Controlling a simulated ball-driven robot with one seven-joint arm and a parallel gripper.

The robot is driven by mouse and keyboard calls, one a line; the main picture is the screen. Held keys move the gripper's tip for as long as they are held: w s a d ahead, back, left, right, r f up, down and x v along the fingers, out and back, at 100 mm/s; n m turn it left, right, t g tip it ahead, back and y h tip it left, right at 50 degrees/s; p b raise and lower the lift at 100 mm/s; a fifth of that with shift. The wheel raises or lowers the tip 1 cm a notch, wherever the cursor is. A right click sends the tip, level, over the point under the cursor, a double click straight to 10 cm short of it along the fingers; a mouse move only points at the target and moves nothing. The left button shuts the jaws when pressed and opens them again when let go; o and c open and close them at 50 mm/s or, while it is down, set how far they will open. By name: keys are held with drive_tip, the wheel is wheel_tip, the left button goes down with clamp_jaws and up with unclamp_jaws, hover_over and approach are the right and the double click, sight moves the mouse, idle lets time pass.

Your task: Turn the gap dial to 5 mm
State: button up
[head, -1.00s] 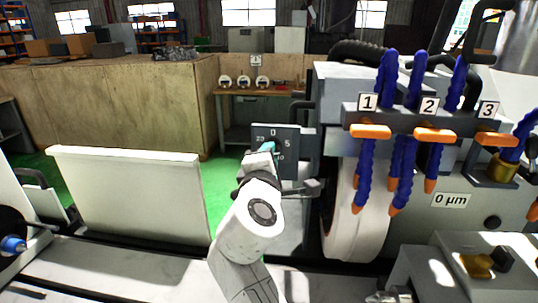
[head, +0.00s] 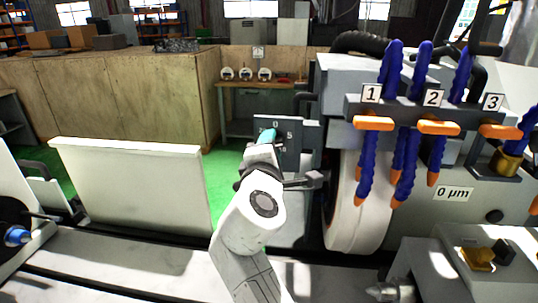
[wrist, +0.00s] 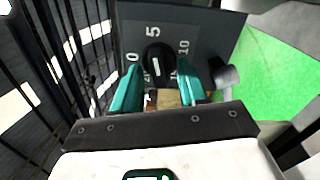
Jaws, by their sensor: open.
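The gap dial's dark plate (head: 314,134) stands left of the grinding wheel in the head view, partly covered by my gripper (head: 267,136). In the wrist view the plate (wrist: 212,22) shows 0 at left, 5 at top and 10 at right, with other numbers partly hidden below. The black dial knob (wrist: 154,56) bears a white line, but I cannot tell which end points to a number. My gripper (wrist: 159,76) is open, with one teal finger on each side of the knob. Gaps seem to show between fingers and knob; contact is unclear.
Blue coolant hoses with orange levers (head: 373,123) and the white grinding wheel (head: 358,205) are right of my arm. A white panel (head: 130,185) stands to the left. A workbench (head: 262,86) is behind, beyond green floor.

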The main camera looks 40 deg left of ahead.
drive_tip(key=b+v, duration=0.2)
drive_tip(key=v, duration=0.8)
drive_tip(key=shift+s+d, duration=0.25)
drive_tip(key=shift+f, duration=0.1)
